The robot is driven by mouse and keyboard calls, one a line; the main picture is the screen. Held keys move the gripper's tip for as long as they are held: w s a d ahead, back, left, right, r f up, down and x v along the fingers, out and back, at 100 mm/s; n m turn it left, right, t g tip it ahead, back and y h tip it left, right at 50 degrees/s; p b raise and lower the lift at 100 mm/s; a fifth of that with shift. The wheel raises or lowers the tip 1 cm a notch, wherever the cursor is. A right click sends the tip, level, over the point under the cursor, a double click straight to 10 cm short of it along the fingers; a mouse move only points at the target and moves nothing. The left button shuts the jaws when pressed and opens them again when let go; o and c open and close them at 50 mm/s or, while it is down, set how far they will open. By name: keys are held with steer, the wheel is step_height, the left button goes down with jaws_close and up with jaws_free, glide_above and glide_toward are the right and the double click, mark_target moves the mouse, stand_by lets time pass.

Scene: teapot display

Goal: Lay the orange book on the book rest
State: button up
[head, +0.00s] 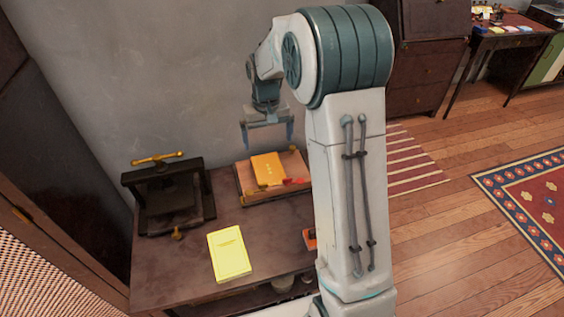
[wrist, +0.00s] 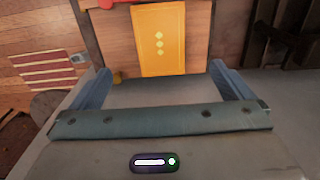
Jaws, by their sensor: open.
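The orange book (head: 267,169) lies flat on the wooden book rest (head: 291,161) at the back of the dark table. In the wrist view the orange book (wrist: 160,40), with its column of small pale diamonds, lies on the wooden surface of the rest (wrist: 113,45). My gripper (head: 267,133) is above the book, with clear space between them. Its two fingers are spread and nothing is between them. In the wrist view my gripper (wrist: 160,72) is also open and empty, with the book beyond the fingertips.
A dark book press (head: 170,197) with brass handles stands left of the rest. A bright yellow book (head: 229,254) lies nearer the front of the table (head: 185,265). A red item (head: 295,181) is by the orange book. An orange-red object (head: 309,239) is partly hidden by my arm.

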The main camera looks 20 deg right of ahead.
steer(key=s+r+t, duration=0.1)
steer(key=s+r, duration=0.3)
steer(key=s, duration=0.9)
steer(key=s+r+t, duration=0.1)
steer(key=s+r, duration=0.3)
steer(key=s, duration=0.9)
steer(key=shift+s+r+t, duration=0.15)
steer(key=shift+s+t, duration=0.15)
steer(key=shift+t, duration=0.1)
steer(key=shift+c, duration=0.3)
